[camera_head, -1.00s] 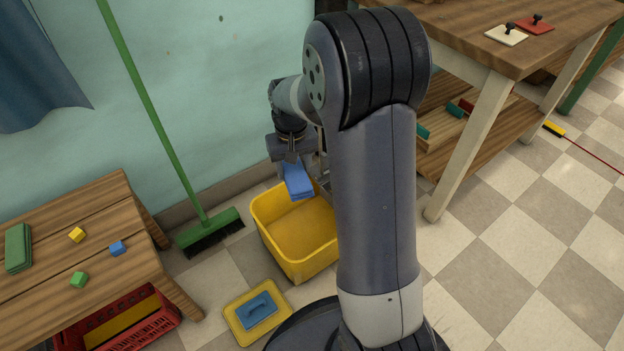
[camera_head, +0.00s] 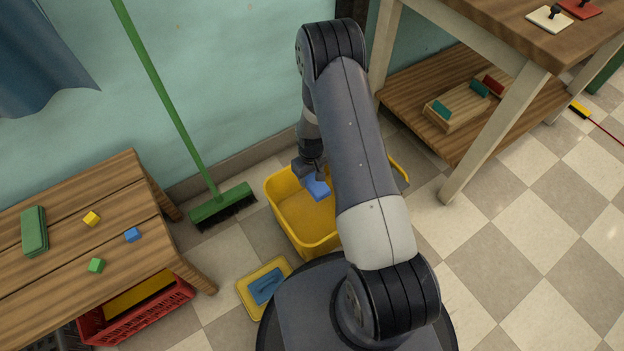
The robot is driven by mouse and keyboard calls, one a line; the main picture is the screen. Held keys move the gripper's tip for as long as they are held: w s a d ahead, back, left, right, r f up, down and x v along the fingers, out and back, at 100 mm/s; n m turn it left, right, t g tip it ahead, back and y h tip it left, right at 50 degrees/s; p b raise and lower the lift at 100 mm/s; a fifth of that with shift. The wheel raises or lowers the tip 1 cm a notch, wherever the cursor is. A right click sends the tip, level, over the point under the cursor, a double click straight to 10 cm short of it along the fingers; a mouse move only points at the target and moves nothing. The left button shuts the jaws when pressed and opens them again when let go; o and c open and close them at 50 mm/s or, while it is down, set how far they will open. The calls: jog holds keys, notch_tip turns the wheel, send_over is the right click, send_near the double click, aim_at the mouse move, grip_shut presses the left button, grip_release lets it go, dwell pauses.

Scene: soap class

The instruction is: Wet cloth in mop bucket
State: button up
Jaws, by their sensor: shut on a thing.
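The yellow mop bucket (camera_head: 287,219) stands on the checkered floor by the wall, partly hidden behind my arm. The blue cloth (camera_head: 318,189) hangs from my gripper (camera_head: 315,177), inside the bucket's opening near its back rim. My gripper is shut on the cloth and points down. Its fingertips are small and partly covered by my arm. I cannot tell whether the cloth touches the bucket's bottom or any water.
A green broom (camera_head: 222,205) leans on the wall. A wooden bench (camera_head: 70,255) with small blocks stands left, a red crate (camera_head: 150,318) under it. A wooden table (camera_head: 480,40) stands right.

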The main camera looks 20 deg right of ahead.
jog(key=f, duration=0.1)
jog(key=s+f, duration=0.1)
jog(key=shift+f, duration=0.3)
notch_tip(320, 180, down, 16)
jog(key=b, duration=1.2)
jog(key=shift+f+b, duration=0.2)
jog(key=shift+b, duration=0.15)
